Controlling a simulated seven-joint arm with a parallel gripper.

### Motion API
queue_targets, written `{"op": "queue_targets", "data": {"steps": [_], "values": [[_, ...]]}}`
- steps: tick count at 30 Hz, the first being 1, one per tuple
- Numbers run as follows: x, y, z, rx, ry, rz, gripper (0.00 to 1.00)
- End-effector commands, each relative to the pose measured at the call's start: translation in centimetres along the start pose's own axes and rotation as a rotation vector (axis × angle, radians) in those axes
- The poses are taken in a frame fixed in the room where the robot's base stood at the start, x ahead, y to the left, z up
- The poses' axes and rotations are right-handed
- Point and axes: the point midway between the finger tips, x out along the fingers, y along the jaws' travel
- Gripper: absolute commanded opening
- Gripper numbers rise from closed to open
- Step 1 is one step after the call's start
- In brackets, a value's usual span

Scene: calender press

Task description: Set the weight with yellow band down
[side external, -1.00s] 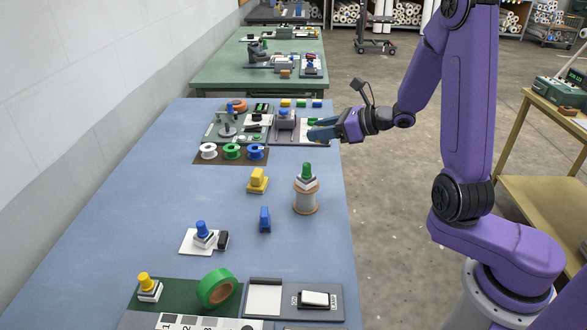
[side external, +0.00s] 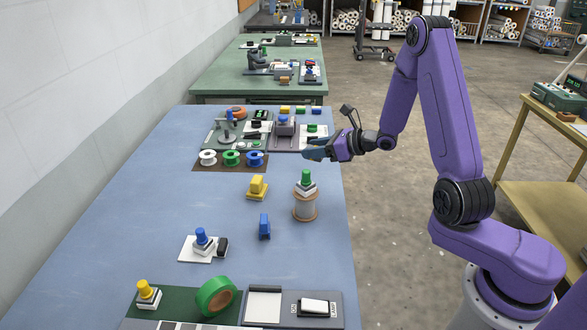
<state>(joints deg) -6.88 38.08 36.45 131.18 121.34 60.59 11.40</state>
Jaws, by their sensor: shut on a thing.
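My gripper (side external: 312,152) is above the right side of the blue table (side external: 190,210), beyond the spool with a green-knobbed block. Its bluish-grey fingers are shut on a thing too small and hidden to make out. I see no yellow band at the fingers. A block with a yellow knob (side external: 147,291) stands upright at the front left on a green mat (side external: 183,304), well apart from my gripper. I cannot tell any band on it.
The spool (side external: 305,207) stands near the right edge. A yellow item (side external: 257,187) and a blue item (side external: 264,226) stand left of it. Several small spools line a brown strip (side external: 229,168). A green tape roll (side external: 216,297) is at the front. Bare table lies at the middle left.

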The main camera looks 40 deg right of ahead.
Motion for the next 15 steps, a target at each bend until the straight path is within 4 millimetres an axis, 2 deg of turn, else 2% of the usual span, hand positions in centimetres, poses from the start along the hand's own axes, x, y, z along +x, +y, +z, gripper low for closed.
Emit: {"op": "queue_targets", "data": {"steps": [1,8,15], "values": [[1.1,-0.5,0.0,-0.002,-0.004,0.002,0.0],[5.2,-2.4,-0.3,-0.002,-0.004,0.001,0.0],[8.7,-3.7,-2.6,0.0,-0.002,0.001,0.0]]}}
